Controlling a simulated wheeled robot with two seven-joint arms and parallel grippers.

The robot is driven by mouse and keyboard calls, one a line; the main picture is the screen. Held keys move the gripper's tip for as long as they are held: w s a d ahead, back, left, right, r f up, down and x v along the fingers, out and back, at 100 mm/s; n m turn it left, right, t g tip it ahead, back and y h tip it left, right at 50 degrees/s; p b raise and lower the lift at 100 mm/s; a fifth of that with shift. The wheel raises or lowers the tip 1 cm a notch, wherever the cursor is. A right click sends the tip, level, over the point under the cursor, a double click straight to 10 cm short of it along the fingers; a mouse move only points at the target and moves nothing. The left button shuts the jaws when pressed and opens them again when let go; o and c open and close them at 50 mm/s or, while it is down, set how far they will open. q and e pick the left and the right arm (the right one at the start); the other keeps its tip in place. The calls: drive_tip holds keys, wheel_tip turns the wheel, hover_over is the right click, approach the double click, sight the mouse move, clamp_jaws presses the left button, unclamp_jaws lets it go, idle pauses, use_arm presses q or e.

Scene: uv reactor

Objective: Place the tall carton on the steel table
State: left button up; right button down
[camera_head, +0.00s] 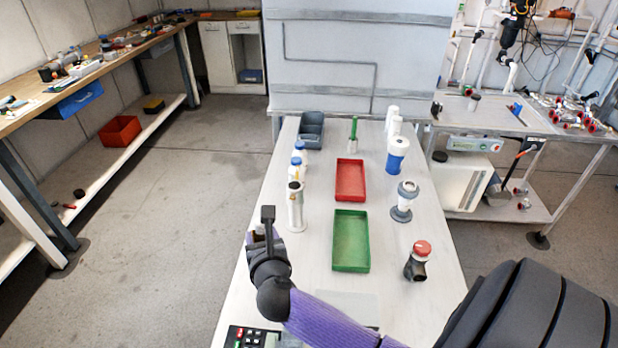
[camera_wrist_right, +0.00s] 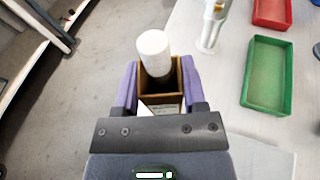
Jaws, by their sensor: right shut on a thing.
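My right gripper (camera_head: 266,238) reaches over the left edge of the pale work table (camera_head: 315,230) from the lower right. In the right wrist view, its purple fingers (camera_wrist_right: 158,85) are shut on an open-topped brown carton (camera_wrist_right: 146,86), one finger on each side. A white cylinder (camera_wrist_right: 154,52) shows at the carton's mouth; I cannot tell whether it stands inside or behind it. In the head view the carton is mostly hidden behind the gripper. A metal-topped table (camera_head: 485,121) stands at the back right. My left gripper is not in view.
The pale table carries a green tray (camera_head: 335,264), a red tray (camera_head: 337,199), a grey bin (camera_head: 307,143), white bottles (camera_head: 294,222) close beyond my gripper, and a red-topped fitting (camera_head: 410,272). A cluttered workbench (camera_head: 120,55) stands left, with open floor between.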

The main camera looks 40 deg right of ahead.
wheel_tip(320, 180, down, 10)
drive_tip(key=b, duration=0.5)
drive_tip(key=shift+s+a, duration=0.1)
drive_tip(key=shift+s, duration=0.05)
drive_tip(key=shift+r, duration=0.1)
drive_tip(key=shift+f, duration=0.2)
drive_tip(key=shift+c, duration=0.7)
unclamp_jaws()
drive_tip(key=shift+r, duration=0.15)
